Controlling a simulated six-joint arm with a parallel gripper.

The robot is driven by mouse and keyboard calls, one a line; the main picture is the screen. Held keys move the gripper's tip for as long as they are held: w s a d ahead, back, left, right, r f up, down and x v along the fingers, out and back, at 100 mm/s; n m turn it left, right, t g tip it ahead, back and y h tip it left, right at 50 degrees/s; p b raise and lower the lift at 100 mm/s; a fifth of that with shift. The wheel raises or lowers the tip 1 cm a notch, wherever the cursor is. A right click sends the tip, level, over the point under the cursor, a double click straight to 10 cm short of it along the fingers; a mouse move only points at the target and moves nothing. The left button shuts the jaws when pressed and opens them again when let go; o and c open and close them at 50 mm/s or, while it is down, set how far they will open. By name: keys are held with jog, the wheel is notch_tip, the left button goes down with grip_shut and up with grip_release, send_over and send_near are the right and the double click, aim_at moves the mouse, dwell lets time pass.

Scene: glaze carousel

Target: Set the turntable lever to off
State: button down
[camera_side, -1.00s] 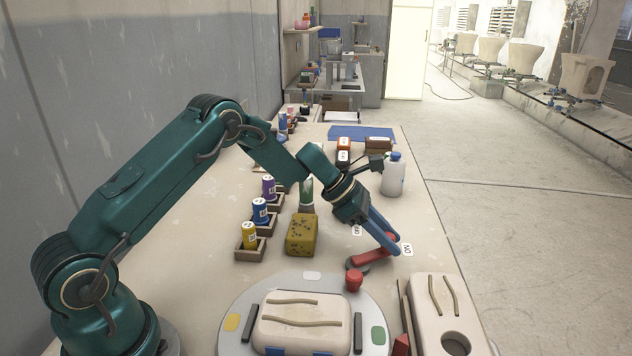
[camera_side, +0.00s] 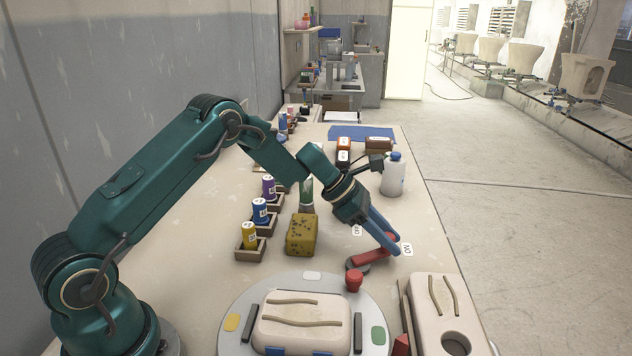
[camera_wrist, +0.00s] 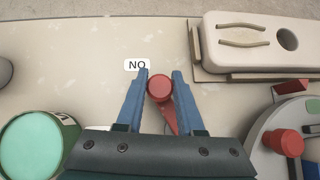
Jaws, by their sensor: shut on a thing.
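The turntable lever (camera_side: 372,257) is a red bar on a dark round pivot, on the table just behind the turntable. Its bar points right, toward the white ON label (camera_side: 406,249). My gripper (camera_side: 393,248) reaches down over the lever's outer end, with its blue fingers on either side of the round red knob (camera_wrist: 159,88). My gripper is shut on this knob. The ON label also shows beside the left finger in the wrist view (camera_wrist: 137,65). A second white label (camera_side: 357,230) is partly hidden behind my gripper.
The round turntable (camera_side: 236,302) carries a pale mould and a red knob (camera_side: 353,280). Another pale mould (camera_side: 434,300) lies at the right edge.

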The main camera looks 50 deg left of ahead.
jog(key=shift+a+n, duration=0.15)
jog(key=shift+n, duration=0.15)
jog(key=n+t+y, duration=0.1)
jog(key=a+n+t+y, duration=0.1)
jog(key=n, duration=0.1)
jog(key=shift+a, duration=0.3)
jog(key=shift+s+a+r+n+t+y, duration=0.1)
jog(key=shift+a+n+t+y, duration=0.15)
jog(key=shift+a+n+y, duration=0.5)
jog(key=shift+a+n+t+y, duration=0.25)
jog(key=shift+n+y, duration=0.3)
jog(key=shift+n, duration=0.5)
jog(key=c, duration=0.5)
grip_release()
jog(key=shift+a, duration=0.1)
jog(key=shift+v, duration=2.55)
